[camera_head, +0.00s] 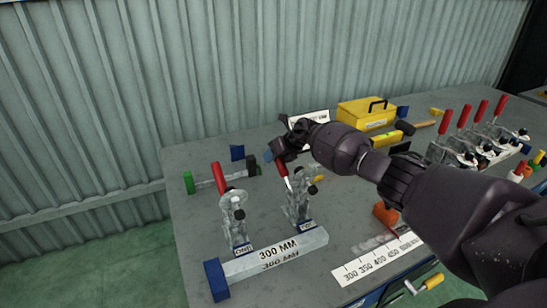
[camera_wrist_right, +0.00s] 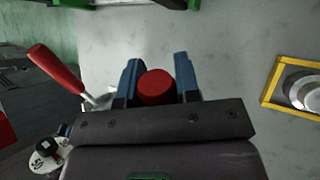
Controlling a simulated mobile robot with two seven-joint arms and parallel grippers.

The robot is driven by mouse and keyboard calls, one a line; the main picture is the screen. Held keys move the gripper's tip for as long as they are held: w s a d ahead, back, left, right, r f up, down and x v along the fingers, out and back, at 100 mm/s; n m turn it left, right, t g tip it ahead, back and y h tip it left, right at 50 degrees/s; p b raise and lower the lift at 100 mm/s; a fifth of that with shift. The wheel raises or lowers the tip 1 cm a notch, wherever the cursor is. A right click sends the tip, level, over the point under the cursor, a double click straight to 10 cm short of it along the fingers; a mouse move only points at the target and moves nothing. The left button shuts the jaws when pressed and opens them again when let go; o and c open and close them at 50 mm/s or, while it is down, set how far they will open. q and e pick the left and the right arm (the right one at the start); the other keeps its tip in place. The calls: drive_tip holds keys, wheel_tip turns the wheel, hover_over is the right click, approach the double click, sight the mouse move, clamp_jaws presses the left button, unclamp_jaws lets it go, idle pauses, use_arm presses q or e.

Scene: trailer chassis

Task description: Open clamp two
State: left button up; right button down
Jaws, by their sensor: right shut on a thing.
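A metal toggle clamp (camera_head: 298,205) with a red handle (camera_head: 281,168) stands on the grey table, behind the end of the bar marked 300 MM. My right gripper (camera_head: 272,156) is at the top of this handle. In the right wrist view the handle's round red end (camera_wrist_right: 157,88) sits between the two blue fingers, and the gripper is shut on it. A similar clamp (camera_head: 236,218) stands to the left, its red handle (camera_head: 219,178) tilted up. That handle also shows in the right wrist view (camera_wrist_right: 56,68). My left gripper is not in view.
The 300 MM bar (camera_head: 270,256) lies in front of the clamps. A bar with green ends (camera_head: 189,183) lies behind. A yellow toolbox (camera_head: 365,114) stands at the back, with several more red-handled clamps (camera_head: 470,145) at right. A corrugated wall (camera_head: 230,60) closes the back.

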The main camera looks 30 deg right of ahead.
drive_tip(key=shift+f, duration=0.1)
drive_tip(key=c, duration=1.3)
unclamp_jaws()
drive_tip(key=o, duration=0.5)
drive_tip(key=shift+f, duration=0.1)
drive_tip(key=shift+s+d+r, duration=0.15)
drive_tip(key=shift+d+r, duration=0.1)
drive_tip(key=shift+r, duration=0.25)
drive_tip(key=p+v, duration=0.1)
drive_tip(key=v, duration=0.8)
drive_tip(key=shift+s+r+p, duration=0.3)
drive_tip(key=shift+s+p, duration=0.05)
drive_tip(key=shift+p, duration=0.05)
drive_tip(key=shift+d, duration=0.1)
